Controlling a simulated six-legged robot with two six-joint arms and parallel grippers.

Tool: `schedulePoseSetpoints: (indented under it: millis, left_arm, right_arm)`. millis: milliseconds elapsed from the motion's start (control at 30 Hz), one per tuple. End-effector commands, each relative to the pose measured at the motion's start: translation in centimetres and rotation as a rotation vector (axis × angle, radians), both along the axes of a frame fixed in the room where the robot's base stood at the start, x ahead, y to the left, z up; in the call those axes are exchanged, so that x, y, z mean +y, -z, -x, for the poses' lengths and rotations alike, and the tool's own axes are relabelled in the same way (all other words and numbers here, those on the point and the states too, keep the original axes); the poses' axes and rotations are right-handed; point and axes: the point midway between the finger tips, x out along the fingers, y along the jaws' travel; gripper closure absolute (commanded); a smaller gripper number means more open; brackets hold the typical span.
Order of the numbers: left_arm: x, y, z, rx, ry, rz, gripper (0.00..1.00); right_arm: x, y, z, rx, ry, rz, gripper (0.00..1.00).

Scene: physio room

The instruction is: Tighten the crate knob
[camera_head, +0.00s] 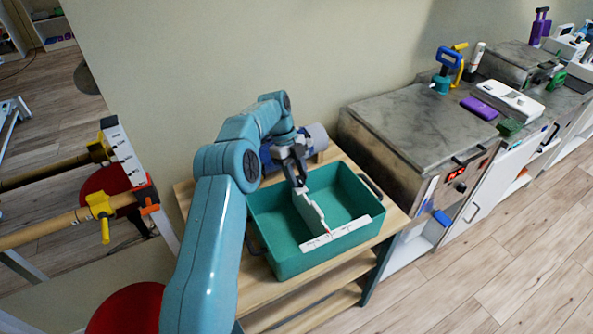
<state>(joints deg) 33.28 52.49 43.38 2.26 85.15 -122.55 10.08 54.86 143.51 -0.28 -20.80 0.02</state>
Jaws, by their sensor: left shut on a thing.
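A teal crate (262,215) stands on a wooden shelf unit, open at the top. My left gripper (298,183) reaches over its back part, pointing down, and is shut on the upper end of a white flat piece (312,212). This piece slants down inside the crate towards the front wall and has a small red mark at its lower end. A white strip with dark markings (340,233) lies along the front rim; I cannot tell whether it joins the white piece. I cannot make out a knob; the jaws may hide it. My right gripper is not in view.
Wooden parallel bars (75,173) are at the left. The floor at front right is clear.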

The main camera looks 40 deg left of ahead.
Motion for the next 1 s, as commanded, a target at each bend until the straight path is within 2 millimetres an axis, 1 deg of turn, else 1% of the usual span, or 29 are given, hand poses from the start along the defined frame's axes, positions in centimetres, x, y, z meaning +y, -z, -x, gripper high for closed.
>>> schedulePoseSetpoints:
  millis: [533,567,600,633,900,1000]
  left_arm:
    - [-0.01,-0.06,-0.06,-0.002,0.023,-0.001,0.94]
    - [-0.01,-0.06,-0.06,-0.002,0.022,-0.001,0.57]
    - [-0.01,-0.06,-0.06,-0.002,0.022,-0.001,0.44]
    - [-0.01,-0.06,-0.06,-0.002,0.022,-0.001,0.37]
    - [0.01,-0.05,-0.05,-0.001,0.022,0.000,0.37]
    - [0.22,-0.48,-0.10,-0.002,0.022,-0.001,0.37]
  right_arm:
    - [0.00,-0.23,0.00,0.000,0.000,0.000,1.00]
    - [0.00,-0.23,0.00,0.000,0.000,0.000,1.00]
    - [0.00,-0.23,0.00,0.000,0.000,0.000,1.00]
    - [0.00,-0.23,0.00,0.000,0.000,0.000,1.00]
    - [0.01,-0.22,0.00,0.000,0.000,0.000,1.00]
    - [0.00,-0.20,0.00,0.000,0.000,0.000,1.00]
